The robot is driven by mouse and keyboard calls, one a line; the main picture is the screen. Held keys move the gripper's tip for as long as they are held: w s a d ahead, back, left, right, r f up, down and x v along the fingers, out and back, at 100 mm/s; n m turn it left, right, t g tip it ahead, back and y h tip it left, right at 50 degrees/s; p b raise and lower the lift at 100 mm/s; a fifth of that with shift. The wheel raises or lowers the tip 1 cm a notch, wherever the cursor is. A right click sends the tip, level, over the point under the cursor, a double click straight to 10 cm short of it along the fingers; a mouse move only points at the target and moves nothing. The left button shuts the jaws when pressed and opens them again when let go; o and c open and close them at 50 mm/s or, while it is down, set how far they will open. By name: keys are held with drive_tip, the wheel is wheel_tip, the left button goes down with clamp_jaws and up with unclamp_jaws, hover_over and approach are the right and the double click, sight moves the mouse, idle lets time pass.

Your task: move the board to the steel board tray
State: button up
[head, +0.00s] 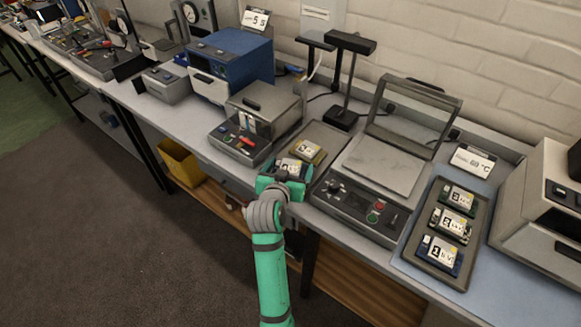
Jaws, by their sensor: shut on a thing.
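My gripper (287,176) is over the front edge of the bench. It is shut on a board (293,165) with a white label, partly hidden by the jaws. The board is at the front end of a flat grey-brown tray (327,136); I cannot tell whether it touches it. Another labelled board (308,150), yellowish at its edge, lies on that tray just behind. A second grey tray (408,243) at the right holds three labelled boards in a row (458,199). I cannot tell from the picture which tray is the steel one.
An open-lidded machine (383,165) with a control panel stands between the trays. A grey box device (262,110) is left of my gripper, and a black stand (345,85) is behind. A large grey machine (540,190) stands at the right. Bare bench shows front right.

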drive_tip(key=shift+f, duration=0.15)
drive_tip(key=o, duration=0.8)
drive_tip(key=shift+r, duration=0.25)
drive_tip(key=v, duration=1.2)
drive_tip(key=shift+a, duration=0.1)
drive_tip(key=shift+f, duration=0.1)
